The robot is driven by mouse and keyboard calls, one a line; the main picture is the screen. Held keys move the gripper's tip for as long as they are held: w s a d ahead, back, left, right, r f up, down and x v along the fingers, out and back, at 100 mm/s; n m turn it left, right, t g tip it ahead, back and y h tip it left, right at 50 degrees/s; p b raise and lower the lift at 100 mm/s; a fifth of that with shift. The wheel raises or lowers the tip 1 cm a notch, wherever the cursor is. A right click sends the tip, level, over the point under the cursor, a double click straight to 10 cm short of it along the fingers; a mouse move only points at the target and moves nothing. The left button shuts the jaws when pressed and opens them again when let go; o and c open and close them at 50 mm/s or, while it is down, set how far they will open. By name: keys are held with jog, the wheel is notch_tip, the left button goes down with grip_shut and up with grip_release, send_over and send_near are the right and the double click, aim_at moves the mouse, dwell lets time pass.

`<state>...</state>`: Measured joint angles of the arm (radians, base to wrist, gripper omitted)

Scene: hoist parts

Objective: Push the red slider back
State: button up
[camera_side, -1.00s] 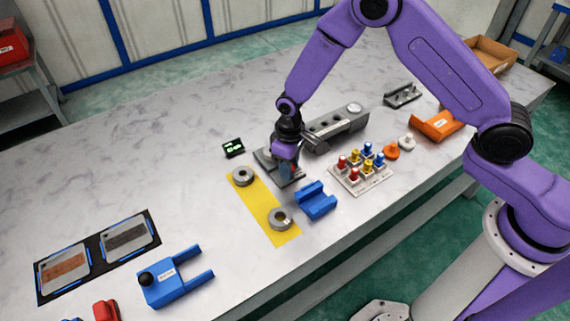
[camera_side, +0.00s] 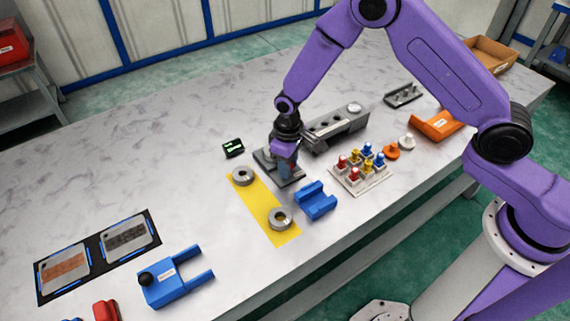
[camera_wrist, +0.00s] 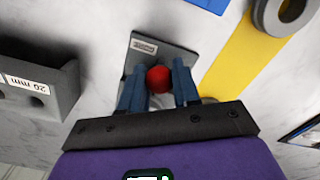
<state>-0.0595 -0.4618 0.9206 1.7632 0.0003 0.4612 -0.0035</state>
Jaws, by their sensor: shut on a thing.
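The red slider shows as a round red knob (camera_wrist: 158,79) in the wrist view, on a grey plate with a white label (camera_wrist: 150,50). My gripper (camera_wrist: 159,84) has its two blue fingers on either side of the knob, shut on it. In the side view my gripper (camera_side: 287,166) points down at the grey base plate (camera_side: 292,181), beside the yellow strip. A bit of red shows between the fingers there. The rest of the slider is hidden by the fingers and the wrist.
A yellow strip (camera_side: 262,205) with two grey rings lies left of the plate. A blue cradle (camera_side: 316,201) stands in front right, and a grey block (camera_side: 336,129) stands behind right. A small dark display (camera_side: 233,148) sits to the left.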

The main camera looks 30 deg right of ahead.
jog(key=shift+w, duration=0.15)
jog(key=o, duration=0.7)
jog(key=shift+o, duration=0.2)
jog(key=shift+r, duration=3.5)
